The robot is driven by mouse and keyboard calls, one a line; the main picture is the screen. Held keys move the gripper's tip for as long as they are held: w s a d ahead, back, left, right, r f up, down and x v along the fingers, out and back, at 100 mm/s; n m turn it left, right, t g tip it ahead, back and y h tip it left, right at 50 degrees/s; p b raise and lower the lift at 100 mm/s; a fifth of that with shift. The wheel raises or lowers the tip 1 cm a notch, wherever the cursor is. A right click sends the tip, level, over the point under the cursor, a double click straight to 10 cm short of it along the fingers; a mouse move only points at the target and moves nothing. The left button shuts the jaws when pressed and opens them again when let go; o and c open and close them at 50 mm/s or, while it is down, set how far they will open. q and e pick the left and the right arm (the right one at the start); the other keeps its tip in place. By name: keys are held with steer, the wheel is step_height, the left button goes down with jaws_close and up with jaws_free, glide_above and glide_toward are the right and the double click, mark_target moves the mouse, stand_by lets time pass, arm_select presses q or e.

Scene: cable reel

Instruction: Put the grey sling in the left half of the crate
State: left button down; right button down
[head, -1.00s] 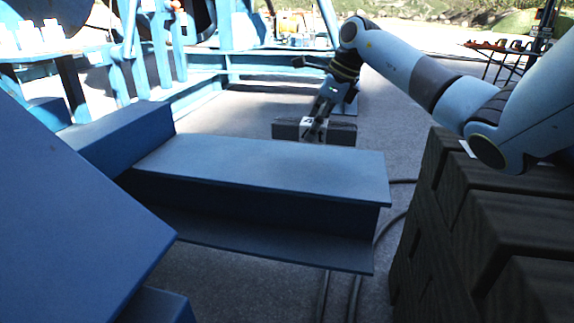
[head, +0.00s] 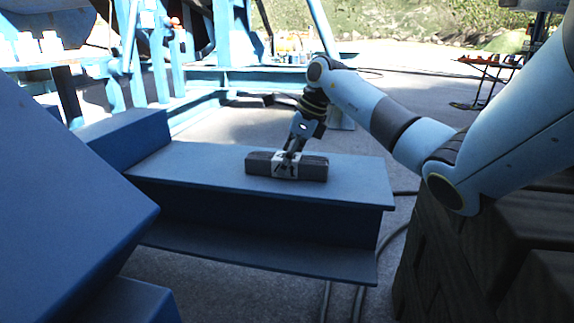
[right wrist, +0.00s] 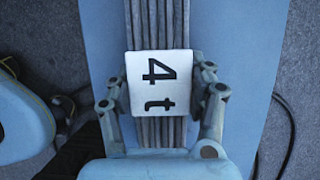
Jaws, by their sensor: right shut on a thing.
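The grey sling (head: 314,168) is a flat ribbed bundle with a white label marked "4 t". My right gripper (head: 291,153) is shut on it at the label, one finger on each side. The right wrist view shows the sling (right wrist: 155,25) running lengthwise between the fingers, with the blue beam behind it. In the head view the sling appears level over the beam top; I cannot tell whether it touches. My left gripper is not in view. I cannot make out the crate in either view.
The blue I-beam (head: 345,187) crosses the middle. Dark stacked timber (head: 450,260) stands at the right. Blue steelwork (head: 175,60) fills the back left. Black cables (head: 388,240) lie on the grey ground. A rack of tools (head: 490,65) stands far back right.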

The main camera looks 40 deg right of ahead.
steer(key=shift+r, duration=0.15)
steer(key=c, duration=0.8)
jaws_free()
steer(key=shift+f, duration=0.2)
steer(key=shift+c, duration=0.2)
steer(key=o, duration=0.4)
steer(key=shift+r, duration=0.15)
